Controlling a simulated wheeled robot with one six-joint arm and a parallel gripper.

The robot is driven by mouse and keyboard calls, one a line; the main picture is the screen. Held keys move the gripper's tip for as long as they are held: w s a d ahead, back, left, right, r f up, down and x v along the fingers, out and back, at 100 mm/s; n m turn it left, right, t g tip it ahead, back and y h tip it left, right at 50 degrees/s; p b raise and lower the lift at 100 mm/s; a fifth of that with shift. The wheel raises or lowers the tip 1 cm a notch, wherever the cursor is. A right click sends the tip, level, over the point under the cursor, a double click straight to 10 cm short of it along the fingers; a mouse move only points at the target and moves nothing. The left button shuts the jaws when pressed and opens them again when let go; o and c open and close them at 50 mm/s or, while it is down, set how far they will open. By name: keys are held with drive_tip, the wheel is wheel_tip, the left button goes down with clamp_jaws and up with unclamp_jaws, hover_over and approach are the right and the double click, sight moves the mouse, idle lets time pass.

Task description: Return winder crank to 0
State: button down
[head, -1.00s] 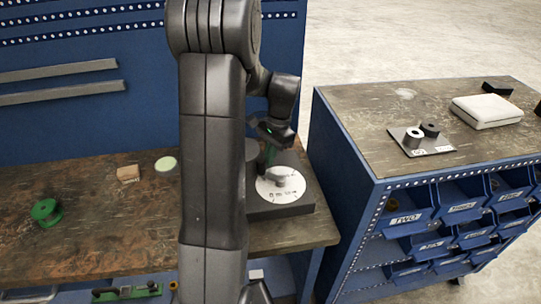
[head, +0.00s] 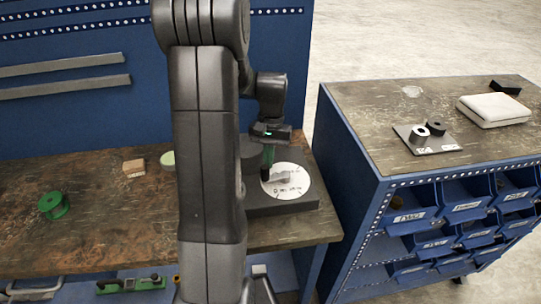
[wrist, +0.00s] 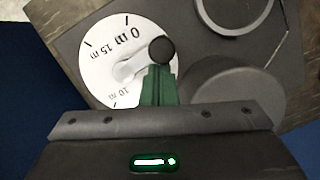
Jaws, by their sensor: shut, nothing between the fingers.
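The winder is a dark block (head: 283,204) on the bench, with a white round dial (head: 294,187) on top. In the wrist view the dial (wrist: 98,62) shows the marks 0, 15 m and 10 m. A grey crank (wrist: 128,69) lies across it, its dark round knob (wrist: 162,50) over the dial's edge, to the right of the 0 label. My gripper (wrist: 158,72) has green fingers, shut and empty, with the tips right beside the knob; I cannot tell whether they touch. In the head view my gripper (head: 267,168) points down at the dial's left edge.
A dark cylinder (wrist: 236,98) stands beside the dial, close to my fingers. A green spool (head: 53,206), a wooden block (head: 134,168) and a pale green disc (head: 168,160) are on the bench at left. A second bench (head: 365,120) stands at right, across a gap.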

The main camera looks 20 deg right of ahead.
drive_tip(key=n, duration=0.1)
drive_tip(key=s+n, duration=0.1)
drive_tip(key=shift+s+a+n+h, duration=0.1)
drive_tip(key=shift+a+n+h, duration=0.2)
drive_tip(key=shift+a+n, duration=0.1)
drive_tip(key=n, duration=0.1)
drive_tip(key=s+n, duration=0.1)
drive_tip(key=n, duration=0.1)
drive_tip(key=shift+s+a+g+h, duration=0.1)
drive_tip(key=shift+s+g+h, duration=0.2)
drive_tip(key=shift+h, duration=0.1)
drive_tip(key=shift+s+n, duration=0.35)
drive_tip(key=shift+n, duration=0.75)
drive_tip(key=shift+s, duration=0.25)
